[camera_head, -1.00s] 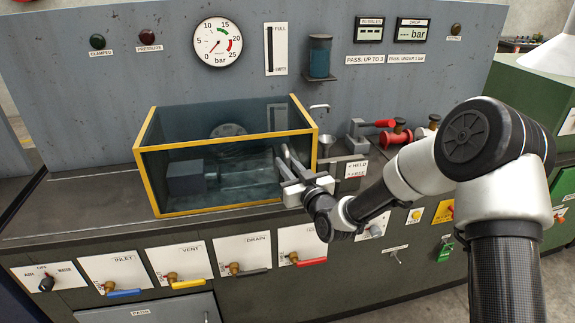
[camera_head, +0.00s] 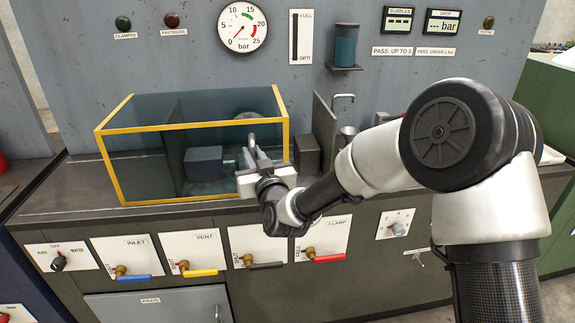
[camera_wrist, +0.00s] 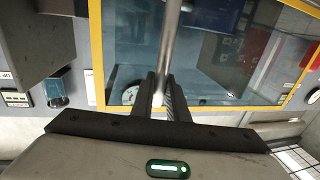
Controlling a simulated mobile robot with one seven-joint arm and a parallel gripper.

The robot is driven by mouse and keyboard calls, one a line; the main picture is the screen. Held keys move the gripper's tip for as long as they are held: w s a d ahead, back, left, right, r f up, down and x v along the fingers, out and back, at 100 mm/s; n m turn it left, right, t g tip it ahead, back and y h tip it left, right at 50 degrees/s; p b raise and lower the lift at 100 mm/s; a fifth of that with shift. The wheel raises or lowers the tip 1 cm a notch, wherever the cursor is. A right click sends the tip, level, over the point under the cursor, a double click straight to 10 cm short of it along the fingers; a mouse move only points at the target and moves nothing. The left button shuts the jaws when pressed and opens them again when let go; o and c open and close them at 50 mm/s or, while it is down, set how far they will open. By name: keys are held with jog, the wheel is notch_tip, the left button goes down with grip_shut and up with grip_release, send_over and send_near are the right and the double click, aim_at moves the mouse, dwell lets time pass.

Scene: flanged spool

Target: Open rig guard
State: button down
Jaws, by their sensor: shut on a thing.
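The rig guard (camera_head: 205,126) is a clear box with a yellow frame, standing on the bench in the head view. Its frame also fills much of the wrist view (camera_wrist: 93,50). My gripper (camera_head: 254,155) is at the guard's front, near its right end. In the wrist view, my gripper (camera_wrist: 162,92) is shut on a round metal handle bar (camera_wrist: 172,40). The bar's join to the guard is not clear. A dark block (camera_head: 203,160) shows behind the guard's panes. Another dark block (camera_head: 306,155) stands uncovered just right of the guard.
A grey upright plate (camera_head: 323,135) and a small tap (camera_head: 343,98) over a funnel stand right of the guard. Valve handles, including a red one (camera_head: 328,258), line the bench front below. The bench top left of the guard (camera_head: 65,185) is clear.

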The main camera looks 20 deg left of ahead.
jog(key=b, duration=0.3)
send_near(165, 153)
jog(key=x, duration=0.5)
jog(key=shift+a, duration=0.15)
jog(key=c, duration=1.7)
grip_release()
jog(key=p+v, duration=0.1)
jog(key=v, duration=1.6)
jog(key=shift+s+d+p, duration=0.1)
jog(key=shift+d+p, duration=0.15)
jog(key=shift+p, duration=0.1)
